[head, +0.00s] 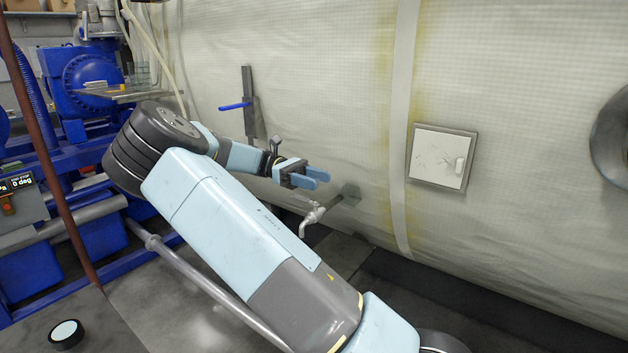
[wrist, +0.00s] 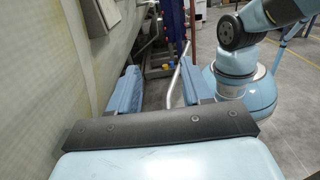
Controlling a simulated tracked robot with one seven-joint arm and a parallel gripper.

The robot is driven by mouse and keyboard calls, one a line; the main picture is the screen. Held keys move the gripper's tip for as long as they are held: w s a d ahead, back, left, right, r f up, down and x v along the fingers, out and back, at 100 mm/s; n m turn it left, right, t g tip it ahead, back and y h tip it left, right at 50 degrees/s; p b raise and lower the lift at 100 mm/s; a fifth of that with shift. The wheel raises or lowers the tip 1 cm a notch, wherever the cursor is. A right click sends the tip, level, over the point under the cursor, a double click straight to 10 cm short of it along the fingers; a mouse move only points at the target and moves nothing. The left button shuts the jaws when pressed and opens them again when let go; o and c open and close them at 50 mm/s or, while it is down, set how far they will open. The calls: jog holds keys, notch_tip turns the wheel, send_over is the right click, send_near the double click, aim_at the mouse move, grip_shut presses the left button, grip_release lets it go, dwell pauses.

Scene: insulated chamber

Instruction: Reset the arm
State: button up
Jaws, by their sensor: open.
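My arm reaches up from the bottom right of the head view and bends at a thick dark joint at the left. My gripper (head: 318,177) is at the end of the folded forearm, close in front of the chamber's pale quilted wall (head: 330,80). In the wrist view my gripper (wrist: 165,85) shows two blue fingers held apart with nothing between them. The gripper is open and empty. In the head view it hangs just above a metal tap (head: 314,214) on the chamber and looks apart from it.
A blue-handled lever (head: 236,106) is on the wall left of my gripper. A square white hatch (head: 438,158) is to the right. Blue pump machinery (head: 92,85) and a rust-coloured pole (head: 45,140) stand at the left. A round dark puck (head: 66,334) lies bottom left.

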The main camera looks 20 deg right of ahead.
dwell(0.5)
jog(key=s+d+f+t+y, duration=0.2)
jog(key=s+d+t+y, duration=0.45)
jog(key=s, duration=0.35)
jog(key=s+a+r+m+t+y, duration=0.1)
jog(key=s+a+r+m+t, duration=0.2)
jog(key=s+t, duration=0.4)
jog(key=s+a+r+m+t+y, duration=0.2)
jog(key=s+a+r+t, duration=0.4)
jog(key=s, duration=0.3)
jog(key=shift+s+a+r+m+t, duration=0.2)
jog(key=shift+r+m+t, duration=0.15)
jog(key=shift+m+t, duration=0.35)
dwell(1.0)
